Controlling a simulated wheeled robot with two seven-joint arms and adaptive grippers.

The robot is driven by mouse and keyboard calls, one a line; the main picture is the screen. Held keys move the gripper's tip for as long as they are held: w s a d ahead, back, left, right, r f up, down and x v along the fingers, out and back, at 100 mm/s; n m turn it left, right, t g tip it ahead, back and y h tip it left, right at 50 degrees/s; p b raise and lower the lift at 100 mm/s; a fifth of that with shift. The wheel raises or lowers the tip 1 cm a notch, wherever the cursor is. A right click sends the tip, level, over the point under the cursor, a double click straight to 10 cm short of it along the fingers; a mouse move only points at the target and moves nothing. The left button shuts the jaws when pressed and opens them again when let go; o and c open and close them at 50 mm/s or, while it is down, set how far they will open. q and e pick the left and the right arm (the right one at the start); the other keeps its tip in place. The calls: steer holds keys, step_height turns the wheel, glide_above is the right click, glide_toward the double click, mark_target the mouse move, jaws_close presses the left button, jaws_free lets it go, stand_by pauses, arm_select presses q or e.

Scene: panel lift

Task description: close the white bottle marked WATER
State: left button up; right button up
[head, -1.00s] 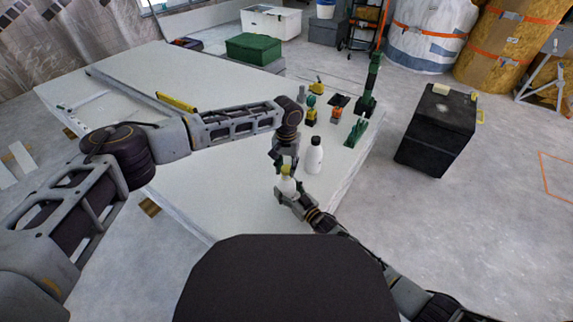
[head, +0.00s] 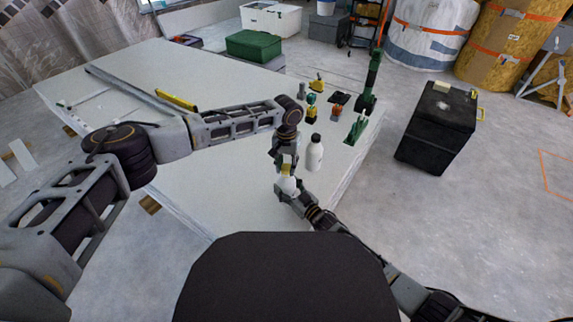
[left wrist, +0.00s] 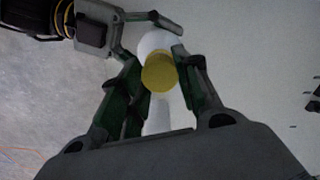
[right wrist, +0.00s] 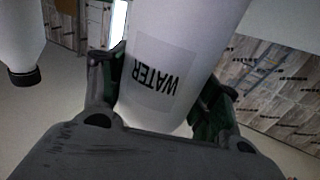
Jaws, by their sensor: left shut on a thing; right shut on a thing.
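The white bottle marked WATER (right wrist: 165,75) stands between the fingers of my right gripper (right wrist: 158,105), which is shut on its body. The bottle also shows in the head view (head: 287,185), near the table's front edge. A yellow cap (left wrist: 158,70) is at the bottle's top. My left gripper (left wrist: 160,62) comes from above and is shut on the cap, with a finger on either side. The cap lines up roughly over the bottle in the left wrist view. The cap hides the bottle's mouth, so I cannot tell how far it is seated.
A second white bottle with a black cap (head: 314,155) stands close to the right of my grippers. Several small tools and a green stand (head: 368,90) are further back on the white table (head: 205,195). A yellow level (head: 176,100) lies at the left. The table's front left is clear.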

arm_select(q)
steer(key=shift+f, duration=0.5)
